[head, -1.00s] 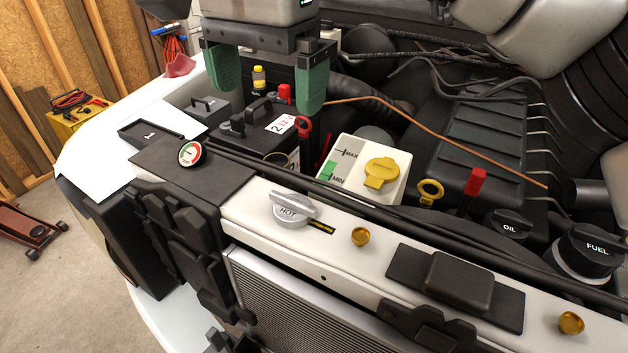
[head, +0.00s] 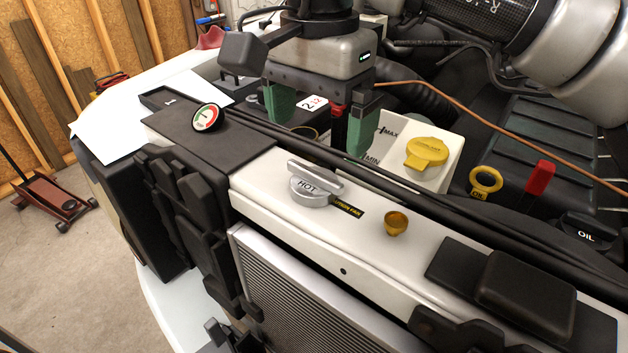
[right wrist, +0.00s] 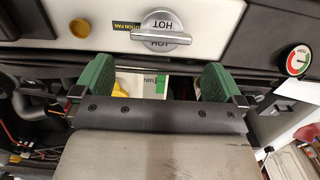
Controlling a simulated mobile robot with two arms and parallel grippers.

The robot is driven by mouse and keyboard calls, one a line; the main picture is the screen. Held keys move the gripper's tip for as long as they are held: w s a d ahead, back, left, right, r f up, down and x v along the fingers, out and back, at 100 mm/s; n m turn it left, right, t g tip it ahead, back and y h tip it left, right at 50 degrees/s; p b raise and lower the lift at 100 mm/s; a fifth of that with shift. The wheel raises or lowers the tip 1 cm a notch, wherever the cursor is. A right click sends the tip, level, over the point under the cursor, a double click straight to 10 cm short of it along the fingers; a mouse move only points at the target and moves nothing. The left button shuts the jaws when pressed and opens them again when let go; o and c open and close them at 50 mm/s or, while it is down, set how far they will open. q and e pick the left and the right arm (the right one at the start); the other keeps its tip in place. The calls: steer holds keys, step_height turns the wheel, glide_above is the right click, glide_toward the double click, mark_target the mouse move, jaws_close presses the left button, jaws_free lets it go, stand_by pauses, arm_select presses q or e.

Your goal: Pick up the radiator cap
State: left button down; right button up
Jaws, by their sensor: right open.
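The radiator cap (head: 316,188) is a silver cap with a raised bar and the word HOT. It sits on the white front panel (head: 262,184) in the head view, and also shows at the top middle of the right wrist view (right wrist: 161,30). My right gripper (head: 318,128) is open and empty, with green finger pads. It is behind and above the cap, over the engine bay, and does not touch it. In the right wrist view the two fingers (right wrist: 157,84) stand wide apart below the cap. My left gripper is not in view.
A round gauge (head: 206,117) stands left of the cap. A brass knob (head: 396,223) sits to its right on the panel. Black hoses (head: 430,208) run behind the cap. A white reservoir with a yellow cap (head: 427,152) and a red-handled part (head: 540,178) are farther right.

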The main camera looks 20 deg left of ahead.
mark_target(314, 171)
step_height(314, 171, down, 2)
steer(key=shift+f, duration=0.25)
steer(key=f, duration=0.1)
steer(key=f+p, duration=0.1)
steer(key=f, duration=0.2)
steer(key=shift+s+a+f+p, duration=0.15)
steer(key=shift+s+a+p, duration=0.05)
steer(key=shift+s+p, duration=0.1)
steer(key=shift+w+f, duration=0.1)
steer(key=shift+f, duration=0.25)
steer(key=shift+c, duration=0.5)
steer(key=c, duration=0.6)
steer(key=shift+r, duration=0.15)
